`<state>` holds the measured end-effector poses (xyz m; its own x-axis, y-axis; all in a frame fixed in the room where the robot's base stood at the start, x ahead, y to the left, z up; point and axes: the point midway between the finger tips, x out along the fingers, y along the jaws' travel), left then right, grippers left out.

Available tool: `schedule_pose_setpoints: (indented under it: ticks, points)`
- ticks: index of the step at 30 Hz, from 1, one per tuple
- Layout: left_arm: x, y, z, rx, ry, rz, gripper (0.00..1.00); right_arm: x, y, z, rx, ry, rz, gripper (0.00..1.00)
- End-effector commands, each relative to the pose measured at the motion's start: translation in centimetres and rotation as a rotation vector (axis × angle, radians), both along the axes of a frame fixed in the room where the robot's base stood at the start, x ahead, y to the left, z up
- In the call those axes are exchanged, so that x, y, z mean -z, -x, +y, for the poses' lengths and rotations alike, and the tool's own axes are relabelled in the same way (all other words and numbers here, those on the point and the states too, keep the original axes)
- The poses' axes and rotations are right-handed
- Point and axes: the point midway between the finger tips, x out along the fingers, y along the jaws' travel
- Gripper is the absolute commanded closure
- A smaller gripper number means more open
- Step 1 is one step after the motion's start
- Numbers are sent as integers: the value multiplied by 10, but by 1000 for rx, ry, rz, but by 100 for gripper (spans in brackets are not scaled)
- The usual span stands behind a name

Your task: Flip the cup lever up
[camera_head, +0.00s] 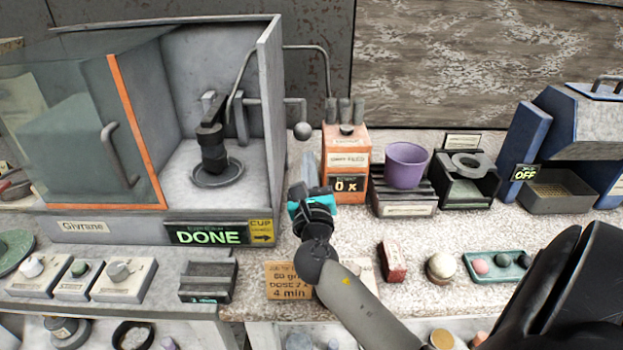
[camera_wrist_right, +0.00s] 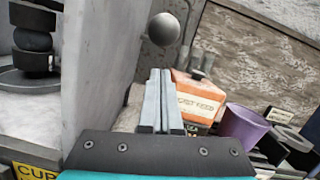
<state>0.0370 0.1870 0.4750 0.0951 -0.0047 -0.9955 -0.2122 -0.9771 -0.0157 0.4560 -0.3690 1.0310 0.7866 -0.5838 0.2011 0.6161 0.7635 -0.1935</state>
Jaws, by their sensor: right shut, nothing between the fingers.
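The cup lever is a grey rod ending in a round ball knob (camera_head: 302,131), on the right side of the Givrane machine (camera_head: 272,90). Its ball hangs at the low end of a short bent rod. The yellow CUP label (camera_head: 261,232) with an arrow is on the machine's front edge. My right gripper (camera_head: 310,165) is beside the machine's right wall, below the ball. In the right wrist view the fingers (camera_wrist_right: 160,75) are together and empty, and the ball (camera_wrist_right: 163,29) shows just beyond their tips; I cannot tell if they touch. My left gripper is not in view.
An orange box dispenser (camera_head: 346,140) stands close to the right of the gripper. Further right are a purple cup (camera_head: 406,165) on a black rack and a blue machine reading OFF (camera_head: 525,174). The machine's display (camera_head: 207,236) reads DONE. Small items line the counter's front.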

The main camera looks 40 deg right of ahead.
Motion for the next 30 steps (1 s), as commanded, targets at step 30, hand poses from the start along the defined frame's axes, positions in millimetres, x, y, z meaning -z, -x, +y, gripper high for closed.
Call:
schedule_pose_setpoints:
  ticks: [30]
  points:
    - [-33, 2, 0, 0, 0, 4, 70, -30, -8, 4, 0, -25, 30, 100]
